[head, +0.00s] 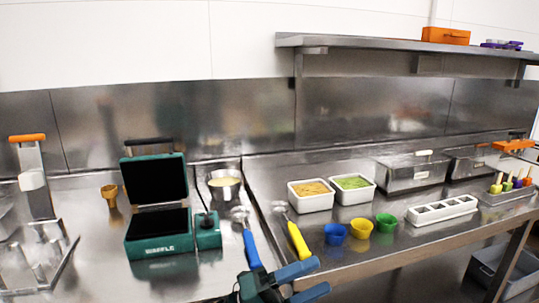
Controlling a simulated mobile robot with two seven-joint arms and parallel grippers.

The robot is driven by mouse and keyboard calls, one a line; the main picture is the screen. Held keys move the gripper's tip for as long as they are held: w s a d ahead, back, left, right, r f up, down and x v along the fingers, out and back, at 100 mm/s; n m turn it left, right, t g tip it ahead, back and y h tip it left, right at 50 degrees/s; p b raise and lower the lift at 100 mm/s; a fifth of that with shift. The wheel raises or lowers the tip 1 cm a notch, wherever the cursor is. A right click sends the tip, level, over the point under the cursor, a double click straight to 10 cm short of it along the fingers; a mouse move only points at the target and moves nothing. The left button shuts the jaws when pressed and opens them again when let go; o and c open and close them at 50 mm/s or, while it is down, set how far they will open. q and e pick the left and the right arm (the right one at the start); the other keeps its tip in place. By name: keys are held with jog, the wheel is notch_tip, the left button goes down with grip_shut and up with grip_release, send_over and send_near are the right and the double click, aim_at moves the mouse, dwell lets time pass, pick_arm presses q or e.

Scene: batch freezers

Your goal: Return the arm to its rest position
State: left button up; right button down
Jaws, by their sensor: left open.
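My left gripper (317,276) shows at the bottom middle of the head view, with its dark body and two blue fingers pointing right. The fingers are spread with a gap between them and hold nothing. It is in front of the steel counter, just below and right of the blue-handled scoop (250,247). Its body overlaps the handle's lower end in the picture; I cannot tell whether they touch. The yellow-handled scoop (297,240) lies above the fingers in the picture, apart from them. My right gripper is not in view.
A green waffle maker (158,247) stands open at left, with a steel pot (223,187) behind. White tubs (311,203), small colored cups (360,229) and a white slotted holder (443,210) occupy the right counter. A shelf (385,43) hangs above.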

pick_arm(q)
jog(key=s+a+f+n+t+y+p, duration=0.1)
jog(key=a+f+n+t+y, duration=0.5)
jog(key=n, duration=0.5)
jog(key=a+f+n+t+y+p, duration=0.1)
jog(key=a+f+n+t+y, duration=0.55)
jog(key=n, duration=0.55)
jog(key=s+a+f+n+g+y, duration=0.3)
jog(key=s+a+f+n, duration=0.1)
jog(key=s+f, duration=0.2)
jog(key=s+a+f+n+g+y, duration=0.3)
jog(key=s+a+f+n, duration=0.1)
jog(key=s+f, duration=0.3)
jog(key=shift+s+a+p, duration=0.25)
jog(key=shift+s+p, duration=0.05)
jog(key=shift+s, duration=0.2)
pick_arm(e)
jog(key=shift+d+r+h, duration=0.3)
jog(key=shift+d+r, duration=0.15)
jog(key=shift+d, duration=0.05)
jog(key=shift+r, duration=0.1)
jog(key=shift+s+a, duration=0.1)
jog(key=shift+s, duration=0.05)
